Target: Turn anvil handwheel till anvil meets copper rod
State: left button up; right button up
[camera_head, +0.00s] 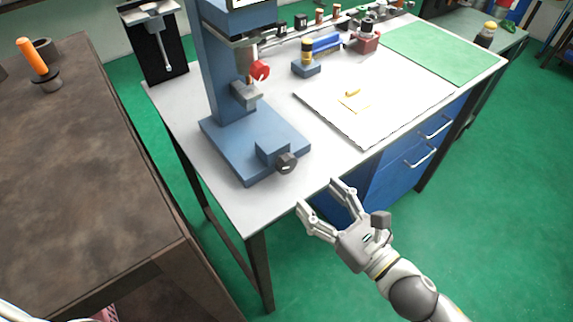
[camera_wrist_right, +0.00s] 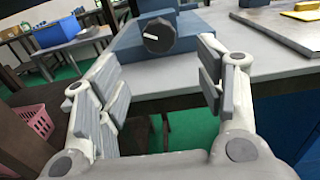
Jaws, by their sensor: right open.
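A blue bench machine (camera_head: 215,75) with a column and a flat base stands on the white table. A dark round handwheel (camera_head: 287,163) with a white mark sits at the front of its base; it also shows in the right wrist view (camera_wrist_right: 158,36), between and beyond my fingers. A red knob (camera_head: 260,71) sits higher on the machine, above a grey block (camera_head: 245,93). I cannot make out the copper rod or the anvil's contact for certain. My right gripper (camera_head: 319,195) is open and empty at the table's front edge, short of the handwheel. My left gripper is out of view.
A white board (camera_head: 400,112) with a small yellow piece (camera_head: 352,92) lies right of the machine. A blue-and-yellow tool (camera_head: 308,62) stands behind. Blue drawers (camera_head: 385,180) are under the table. A brown bench (camera_head: 90,160) is at left. The table between machine and board is clear.

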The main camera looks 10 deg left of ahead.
aim_at(289, 168)
jog(key=x, duration=0.2)
jog(key=p+x, duration=0.1)
jog(key=x, duration=0.1)
jog(key=shift+a+r, duration=0.15)
jog(key=shift+r, duration=0.1)
jog(key=x, duration=0.5)
jog(key=shift+w+f+p, duration=0.1)
jog(key=shift+f+p, duration=0.15)
jog(key=shift+p, duration=0.1)
jog(key=shift+w+a, duration=0.3)
jog(key=shift+a, duration=0.05)
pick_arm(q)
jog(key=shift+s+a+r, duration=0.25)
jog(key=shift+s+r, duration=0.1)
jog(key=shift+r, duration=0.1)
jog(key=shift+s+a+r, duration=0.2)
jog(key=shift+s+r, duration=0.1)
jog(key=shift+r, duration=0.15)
pick_arm(e)
jog(key=c, duration=1)
jog(key=shift+m+p, duration=0.6)
jog(key=shift+m, duration=0.6)
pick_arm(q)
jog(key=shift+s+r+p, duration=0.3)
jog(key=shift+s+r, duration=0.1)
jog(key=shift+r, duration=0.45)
pick_arm(e)
jog(key=shift+m, duration=1)
